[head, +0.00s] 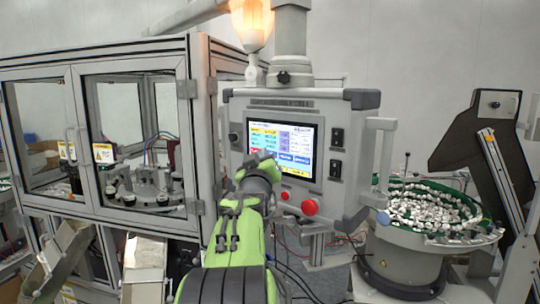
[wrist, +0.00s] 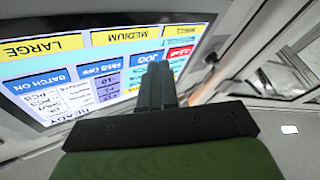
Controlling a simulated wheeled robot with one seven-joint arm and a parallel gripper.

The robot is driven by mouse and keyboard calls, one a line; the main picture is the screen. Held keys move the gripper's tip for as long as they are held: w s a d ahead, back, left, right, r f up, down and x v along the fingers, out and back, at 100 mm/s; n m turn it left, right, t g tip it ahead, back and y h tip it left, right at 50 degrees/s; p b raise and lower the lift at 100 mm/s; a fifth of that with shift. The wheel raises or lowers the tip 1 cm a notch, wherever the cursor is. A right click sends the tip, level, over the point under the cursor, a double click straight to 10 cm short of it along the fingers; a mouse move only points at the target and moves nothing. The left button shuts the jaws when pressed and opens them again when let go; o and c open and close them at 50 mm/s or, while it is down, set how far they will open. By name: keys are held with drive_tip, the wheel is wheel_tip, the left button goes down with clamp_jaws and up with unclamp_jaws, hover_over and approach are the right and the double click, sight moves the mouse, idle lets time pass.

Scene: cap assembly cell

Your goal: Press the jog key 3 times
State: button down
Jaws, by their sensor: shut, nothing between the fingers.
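The control panel's touchscreen (head: 308,140) is lit in the head view, and its text is too small to read there. In the wrist view the screen (wrist: 20,68) appears turned over. Its blue jog key (wrist: 140,60) sits between the blue feed off key (wrist: 98,69) and a red key (wrist: 180,54). My gripper (wrist: 158,66) is shut and empty. In the picture its fingertips overlap the lower right part of the jog key. I cannot tell whether they touch the glass. In the head view my gripper (head: 262,156) is at the screen's lower left and hides part of it.
Below the screen are a red mushroom button (head: 309,207) and a smaller red button (head: 285,195). Black switches (head: 337,137) sit at the panel's right. A glazed machine enclosure (head: 92,70) stands left, a bowl feeder (head: 405,262) right. An orange lamp (head: 252,22) glows above.

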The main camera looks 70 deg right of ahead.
drive_tip(key=shift+d, duration=0.25)
drive_tip(key=shift+a, duration=0.1)
idle(0.3)
drive_tip(key=shift+w+a+b, duration=0.15)
drive_tip(key=shift+a+b, duration=0.5)
drive_tip(key=shift+w+a+b, duration=0.25)
drive_tip(key=shift+a+b, duration=0.25)
drive_tip(key=shift+a, duration=0.3)
drive_tip(key=shift+w+a+b, duration=0.3)
drive_tip(key=shift+a+b, duration=0.15)
drive_tip(key=shift+a, duration=0.3)
drive_tip(key=shift+w+a+b, duration=0.25)
drive_tip(key=shift+a+b, duration=0.25)
drive_tip(key=shift+a, duration=0.3)
idle(1.1)
